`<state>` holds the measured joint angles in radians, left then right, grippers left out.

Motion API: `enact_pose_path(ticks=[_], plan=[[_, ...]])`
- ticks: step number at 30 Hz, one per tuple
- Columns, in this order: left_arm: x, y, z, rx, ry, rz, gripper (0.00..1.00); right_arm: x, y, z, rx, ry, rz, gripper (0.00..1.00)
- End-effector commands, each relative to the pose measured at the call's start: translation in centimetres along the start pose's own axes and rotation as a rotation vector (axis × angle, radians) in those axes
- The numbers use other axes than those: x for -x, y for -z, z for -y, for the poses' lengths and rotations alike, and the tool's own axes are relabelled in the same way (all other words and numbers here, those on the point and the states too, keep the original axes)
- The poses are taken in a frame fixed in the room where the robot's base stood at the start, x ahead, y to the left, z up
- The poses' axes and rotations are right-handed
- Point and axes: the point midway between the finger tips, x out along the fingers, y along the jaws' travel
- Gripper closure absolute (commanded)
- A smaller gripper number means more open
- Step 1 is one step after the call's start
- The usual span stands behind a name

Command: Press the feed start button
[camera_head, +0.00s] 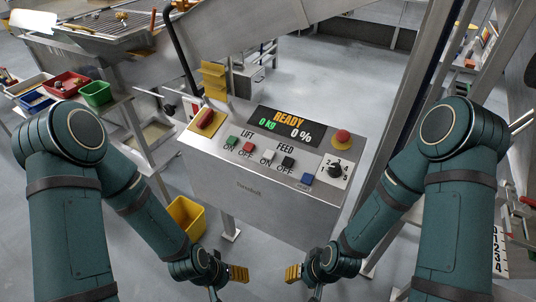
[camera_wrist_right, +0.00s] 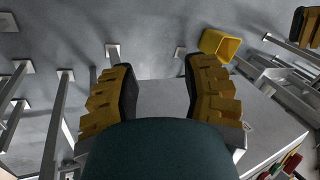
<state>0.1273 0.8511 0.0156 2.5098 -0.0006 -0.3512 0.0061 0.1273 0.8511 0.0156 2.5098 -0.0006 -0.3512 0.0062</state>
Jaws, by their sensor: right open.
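The grey control box (camera_head: 235,190) stands in the middle of the head view. Its FEED group has a white ON button (camera_head: 268,156) and a black OFF button (camera_head: 288,162). The display (camera_head: 290,125) reads READY, 0 kg and 0 %. My right gripper (camera_head: 293,273) is below the box's front, apart from the buttons. In the right wrist view, its two yellow-padded fingers (camera_wrist_right: 160,95) are spread with nothing between them. My left gripper (camera_head: 238,273) is at the same low level to the left; its finger opening is unclear.
Beside the FEED buttons are a green LIFT button (camera_head: 231,143), a red LIFT button (camera_head: 248,147), a blue button (camera_head: 307,178), a black dial (camera_head: 335,171) and a red mushroom button (camera_head: 342,137). A yellow bin (camera_head: 187,216) stands on the floor at left.

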Motion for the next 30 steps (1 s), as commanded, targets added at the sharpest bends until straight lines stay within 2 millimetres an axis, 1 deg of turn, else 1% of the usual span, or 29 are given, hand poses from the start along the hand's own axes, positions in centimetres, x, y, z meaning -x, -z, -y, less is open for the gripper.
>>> enact_pose_path(ticks=[6, 8, 9, 10, 30], plan=[[0.0, 0.0, 0.0, 0.0, 0.0, 0.0, 0.3, 0.0, 0.0, 0.0, 0.0, 0.0, 0.0, 0.54], [0.0, 0.0, 0.0, 0.0, 0.0, 0.0, 0.3, 0.0, 0.0, 0.0, 0.0, 0.0, 0.0, 0.75], [0.0, 0.0, 0.0, 0.0, 0.0, 0.0, 0.3, 0.0, 0.0, 0.0, 0.0, 0.0, 0.0, 0.89], [0.0, 0.0, 0.0, 0.0, 0.0, 0.0, 0.3, 0.0, 0.0, 0.0, 0.0, 0.0, 0.0, 1.0], [0.0, 0.0, 0.0, 0.0, 0.0, 0.0, 0.3, 0.0, 0.0, 0.0, 0.0, 0.0, 0.0, 1.0]])
